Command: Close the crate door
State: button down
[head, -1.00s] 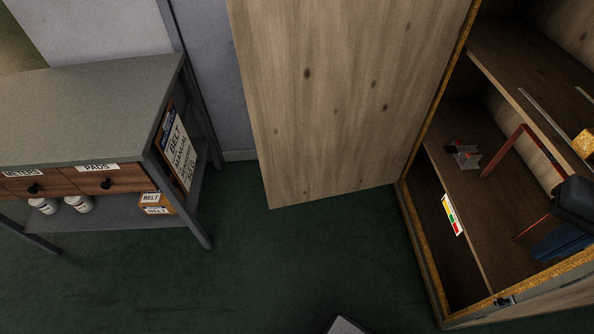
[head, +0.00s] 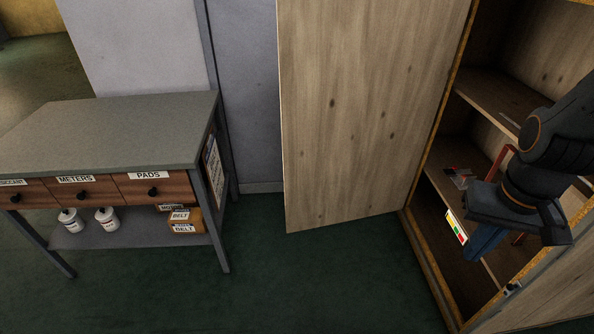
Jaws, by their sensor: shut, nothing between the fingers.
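The crate (head: 413,262) is a tall wooden cabinet with yellowish edges at the right of the head view. Its door (head: 365,110), a large pale knotted wood panel, stands wide open to the left of the opening. My gripper (head: 484,246) has blue fingers, shut and empty, pointing downward in front of the crate's shelves. It is to the right of the door and apart from it. My dark wrist hides part of the shelves and a red-brown frame (head: 503,160) inside.
A grey-topped bench (head: 120,130) with labelled drawers stands at left, with white jars and boxes on its lower shelf. Another wood panel (head: 548,290) with a small dark latch (head: 511,288) is at lower right. Green floor between bench and crate is clear.

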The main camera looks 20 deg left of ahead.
aim_at(363, 83)
jog(key=u, duration=0.8)
jog(key=i, duration=1)
